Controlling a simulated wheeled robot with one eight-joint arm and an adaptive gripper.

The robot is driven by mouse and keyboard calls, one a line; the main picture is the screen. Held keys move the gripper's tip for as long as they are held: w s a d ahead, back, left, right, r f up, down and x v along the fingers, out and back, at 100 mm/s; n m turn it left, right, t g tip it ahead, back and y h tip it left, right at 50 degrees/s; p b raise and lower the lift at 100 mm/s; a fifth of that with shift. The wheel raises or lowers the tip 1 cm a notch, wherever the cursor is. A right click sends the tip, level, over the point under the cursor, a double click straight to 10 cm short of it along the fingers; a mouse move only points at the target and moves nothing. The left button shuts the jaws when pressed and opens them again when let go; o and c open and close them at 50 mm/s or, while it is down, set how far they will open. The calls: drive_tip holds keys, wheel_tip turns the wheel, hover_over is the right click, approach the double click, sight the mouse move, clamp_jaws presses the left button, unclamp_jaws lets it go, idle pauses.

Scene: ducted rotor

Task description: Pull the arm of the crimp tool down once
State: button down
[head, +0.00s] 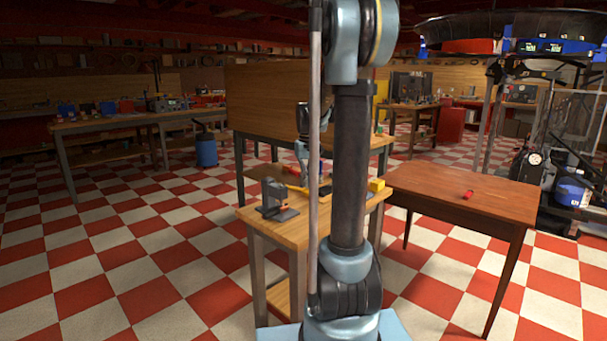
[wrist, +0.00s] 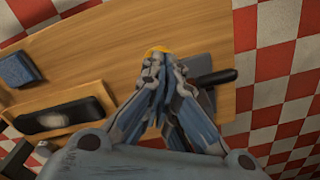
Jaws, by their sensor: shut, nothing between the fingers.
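A grey, upright tool on a flat base (head: 275,200), which looks like the crimp tool, stands at the left front of the small wooden table in the head view. A yellow piece shows just right of it; I cannot tell whether it is the tool's arm. In the wrist view, a grey plate with a black handle (wrist: 213,77) lies to the right of my gripper (wrist: 158,62), partly hidden by its fingers. My gripper is shut and empty above the table. A yellow thing (wrist: 155,50) shows at its fingertips; contact cannot be told.
The small table (head: 262,231) also bears a yellow block (head: 376,185). A blue box (wrist: 18,68) and a wooden tray (wrist: 110,92) with a black item lie left in the wrist view.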

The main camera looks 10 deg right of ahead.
sight(307, 191)
drive_tip(key=shift+f, duration=0.1)
drive_tip(key=shift+f, duration=0.85)
drive_tip(key=shift+f, duration=1.45)
wheel_tip(307, 191, up, 13)
drive_tip(key=w+a, duration=0.1)
drive_tip(key=w, duration=0.1)
drive_tip(key=shift+a, duration=0.25)
idle(1.1)
drive_tip(key=shift+r, duration=0.15)
